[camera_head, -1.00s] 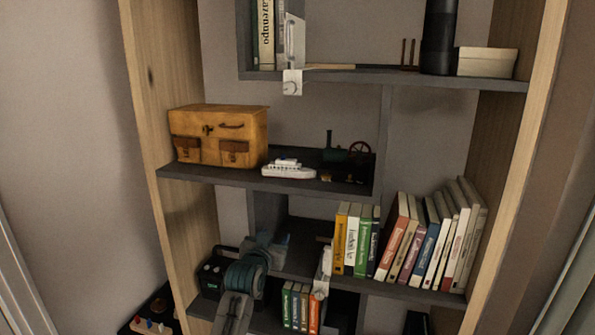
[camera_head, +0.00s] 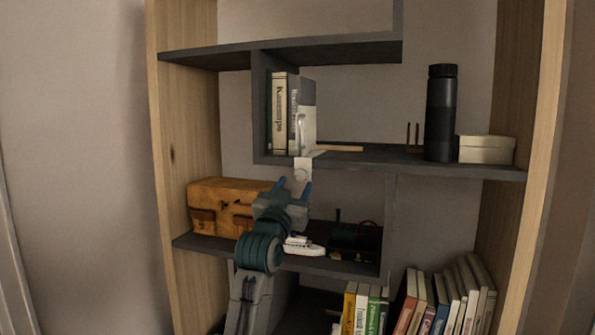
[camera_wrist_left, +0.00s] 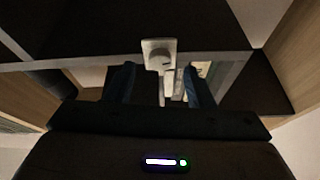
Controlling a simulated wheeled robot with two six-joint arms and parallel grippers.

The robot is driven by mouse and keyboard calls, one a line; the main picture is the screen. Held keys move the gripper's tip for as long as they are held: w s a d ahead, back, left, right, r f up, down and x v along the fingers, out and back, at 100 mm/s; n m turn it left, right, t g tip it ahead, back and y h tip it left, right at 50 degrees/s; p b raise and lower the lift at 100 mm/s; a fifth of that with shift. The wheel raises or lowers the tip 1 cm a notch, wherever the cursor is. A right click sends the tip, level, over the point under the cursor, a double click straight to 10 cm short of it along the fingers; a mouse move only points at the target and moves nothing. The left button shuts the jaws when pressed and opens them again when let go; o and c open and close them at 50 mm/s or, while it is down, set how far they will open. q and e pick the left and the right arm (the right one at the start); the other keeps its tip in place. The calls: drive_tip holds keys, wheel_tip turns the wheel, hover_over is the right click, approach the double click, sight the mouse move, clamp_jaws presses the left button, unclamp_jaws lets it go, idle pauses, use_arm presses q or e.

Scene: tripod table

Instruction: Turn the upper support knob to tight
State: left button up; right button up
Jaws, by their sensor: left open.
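The upper support (camera_head: 307,135) is a white bookend clamped at the edge of the upper shelf, beside upright books. Its lower white clamp part with the round knob (camera_head: 302,173) hangs below the shelf edge. The knob also shows in the left wrist view (camera_wrist_left: 160,57), near the top centre. My left gripper (camera_head: 294,190) is open, its two blue fingers pointing up just below the knob. In the left wrist view the fingers (camera_wrist_left: 160,84) stand apart on either side of the clamp, with nothing gripped between them. Whether a finger touches the knob I cannot tell. My right gripper is not in view.
A yellow-brown case (camera_head: 222,195) stands on the middle shelf behind my left arm. A white model ship (camera_head: 303,247) is close to the arm's right. A black bottle (camera_head: 440,112) and a pale box (camera_head: 487,150) stand on the upper shelf to the right.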

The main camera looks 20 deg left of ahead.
sight(299, 177)
use_arm(q)
drive_tip(key=shift+p+x, duration=0.4)
drive_tip(key=shift+x, duration=0.75)
drive_tip(key=shift+w+r, duration=0.1)
drive_tip(key=shift+w, duration=0.3)
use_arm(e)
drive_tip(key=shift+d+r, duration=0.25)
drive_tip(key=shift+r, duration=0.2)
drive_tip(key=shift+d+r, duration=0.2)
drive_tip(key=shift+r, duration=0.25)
use_arm(q)
drive_tip(key=shift+c, duration=0.4)
drive_tip(key=shift+s, duration=0.1)
drive_tip(key=c, duration=0.9)
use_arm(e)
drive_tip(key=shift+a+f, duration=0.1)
